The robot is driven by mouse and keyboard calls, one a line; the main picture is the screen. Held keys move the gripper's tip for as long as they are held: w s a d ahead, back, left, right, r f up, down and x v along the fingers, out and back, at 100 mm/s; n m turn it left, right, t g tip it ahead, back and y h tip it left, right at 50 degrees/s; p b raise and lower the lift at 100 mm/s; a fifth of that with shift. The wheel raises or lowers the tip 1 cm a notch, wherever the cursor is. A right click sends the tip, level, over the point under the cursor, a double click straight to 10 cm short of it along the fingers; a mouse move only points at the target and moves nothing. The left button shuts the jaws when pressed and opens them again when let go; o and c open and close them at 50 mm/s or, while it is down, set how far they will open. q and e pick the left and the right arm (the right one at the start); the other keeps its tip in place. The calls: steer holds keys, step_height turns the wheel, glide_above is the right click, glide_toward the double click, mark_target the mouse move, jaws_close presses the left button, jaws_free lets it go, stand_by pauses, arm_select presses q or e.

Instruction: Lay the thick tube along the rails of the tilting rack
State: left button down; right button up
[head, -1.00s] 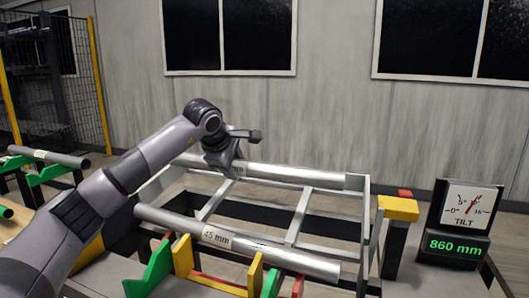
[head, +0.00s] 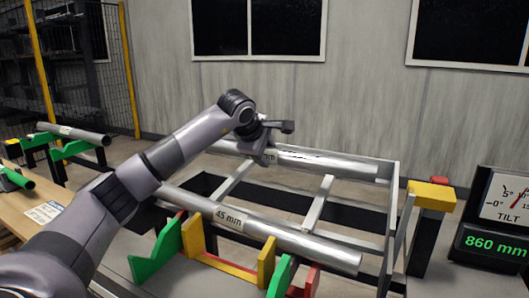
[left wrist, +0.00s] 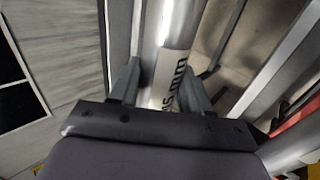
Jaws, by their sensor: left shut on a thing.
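A silvery tube (head: 325,162) lies along the far side of the tilting rack (head: 392,215), its right end near the rack's right end. My left gripper (head: 268,157) is shut on this far tube near its left part. In the left wrist view the fingers (left wrist: 160,90) stand on both sides of the tube (left wrist: 172,30), over a label ending in "mm"; its number is unclear. I cannot tell whether the tube touches the rack. A second tube (head: 285,238), labelled 45 mm, lies along the near side, above coloured supports. My right gripper is out of view.
Green supports (head: 168,245) and a yellow cradle (head: 228,268) stand at the near side. A yellow-topped post (head: 432,195) and the tilt gauge with an 860 mm display (head: 492,245) are at the right. Another tube (head: 75,133) lies on green holders at the far left.

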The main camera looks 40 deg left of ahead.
arm_select(q)
steer(key=f, duration=0.1)
steer(key=f+b, duration=0.1)
steer(key=b, duration=0.1)
steer(key=shift+w+a+f, duration=0.1)
steer(key=shift+w+f, duration=0.15)
steer(key=shift+f, duration=0.15)
steer(key=f, duration=0.2)
steer(key=f+b, duration=0.1)
steer(key=shift+w+a+f, duration=0.1)
steer(key=shift+w+f, duration=0.05)
steer(key=shift+w, duration=0.15)
steer(key=shift+c, duration=2.2)
jaws_free()
steer(key=shift+s+f, duration=0.1)
